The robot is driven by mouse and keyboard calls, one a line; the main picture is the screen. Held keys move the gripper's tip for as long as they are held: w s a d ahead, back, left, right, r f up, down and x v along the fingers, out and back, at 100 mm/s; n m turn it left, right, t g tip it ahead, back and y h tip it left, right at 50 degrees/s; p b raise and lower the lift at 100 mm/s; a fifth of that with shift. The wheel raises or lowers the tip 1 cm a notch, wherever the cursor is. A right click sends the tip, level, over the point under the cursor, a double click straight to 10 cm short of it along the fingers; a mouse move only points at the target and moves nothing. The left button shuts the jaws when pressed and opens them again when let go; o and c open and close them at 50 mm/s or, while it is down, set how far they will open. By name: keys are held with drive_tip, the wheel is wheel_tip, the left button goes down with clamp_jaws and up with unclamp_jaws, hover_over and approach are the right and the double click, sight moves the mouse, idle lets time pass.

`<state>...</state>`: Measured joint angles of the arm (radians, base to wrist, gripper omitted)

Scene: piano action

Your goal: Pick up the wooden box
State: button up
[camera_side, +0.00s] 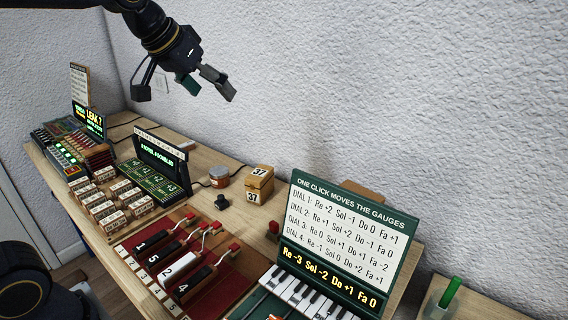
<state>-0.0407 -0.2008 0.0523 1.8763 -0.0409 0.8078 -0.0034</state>
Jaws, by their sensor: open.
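The wooden box (259,186) is small and light tan, with "37" on its top and front. It stands upright on the wooden table (236,218), right of a round jar. My gripper (210,91) hangs in the air above and to the left of the box, well apart from it. Its two fingers are spread and nothing is between them. Nothing hides the front of the box.
A round jar (219,176) stands close to the box's left. A green dial sign (345,235) rises at the right behind piano keys (307,295). Numbered black and white keys (178,268) lie in front. Several small wooden blocks (108,200) sit left.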

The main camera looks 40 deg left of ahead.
drive_tip(key=w+a+f, duration=0.2)
drive_tip(key=w, duration=0.3)
drive_tip(key=w+a+f, duration=0.2)
drive_tip(key=w, duration=0.3)
drive_tip(key=n+g, duration=0.1)
drive_tip(key=g, duration=0.2)
hover_over(259, 173)
drive_tip(key=s, duration=0.1)
drive_tip(key=shift+y, duration=0.4)
wheel_tip(259, 173, down, 25)
drive_tip(key=shift+f, duration=0.1)
drive_tip(key=shift+s+x, duration=0.2)
drive_tip(key=shift+x, duration=1.25)
drive_tip(key=shift+s+x, duration=0.15)
drive_tip(key=shift+x, duration=1.25)
drive_tip(key=shift+d+f, duration=0.15)
drive_tip(key=shift+f, duration=0.3)
drive_tip(key=c, duration=1.4)
